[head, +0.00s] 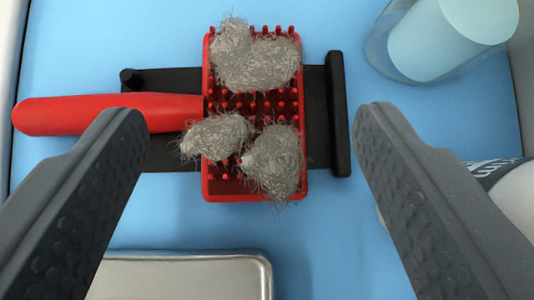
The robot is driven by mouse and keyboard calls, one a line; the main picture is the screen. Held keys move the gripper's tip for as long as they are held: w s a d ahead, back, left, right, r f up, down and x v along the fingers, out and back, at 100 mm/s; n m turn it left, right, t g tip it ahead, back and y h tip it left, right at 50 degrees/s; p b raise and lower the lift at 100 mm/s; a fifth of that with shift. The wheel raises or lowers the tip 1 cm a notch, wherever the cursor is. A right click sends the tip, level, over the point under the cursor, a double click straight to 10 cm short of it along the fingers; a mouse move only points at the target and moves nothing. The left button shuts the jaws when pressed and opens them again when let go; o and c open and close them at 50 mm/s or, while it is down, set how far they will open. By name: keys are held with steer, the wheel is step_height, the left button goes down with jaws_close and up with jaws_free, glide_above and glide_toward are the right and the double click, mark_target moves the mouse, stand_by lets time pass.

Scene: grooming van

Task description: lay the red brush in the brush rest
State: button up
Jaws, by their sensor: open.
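The red brush (255,180) lies bristles up across the black brush rest (317,95), with its handle (70,114) pointing left. Its head is over the rest's flat plate, a little left of the raised bar (338,115) at the right end. A short peg (130,78) shows above the handle at the left end. The lower left part of the rest is partly hidden by my left finger. Grey hair clumps (270,62) sit in the bristles. My gripper (250,118) is open, its fingers wide apart on either side of the brush head and not touching it.
A clear container with a pale teal cylinder (440,40) stands at the upper right. A metal tray (180,278) is at the bottom. Blue surface around the rest is bare.

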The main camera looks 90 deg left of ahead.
steer(key=shift+v, duration=1.7)
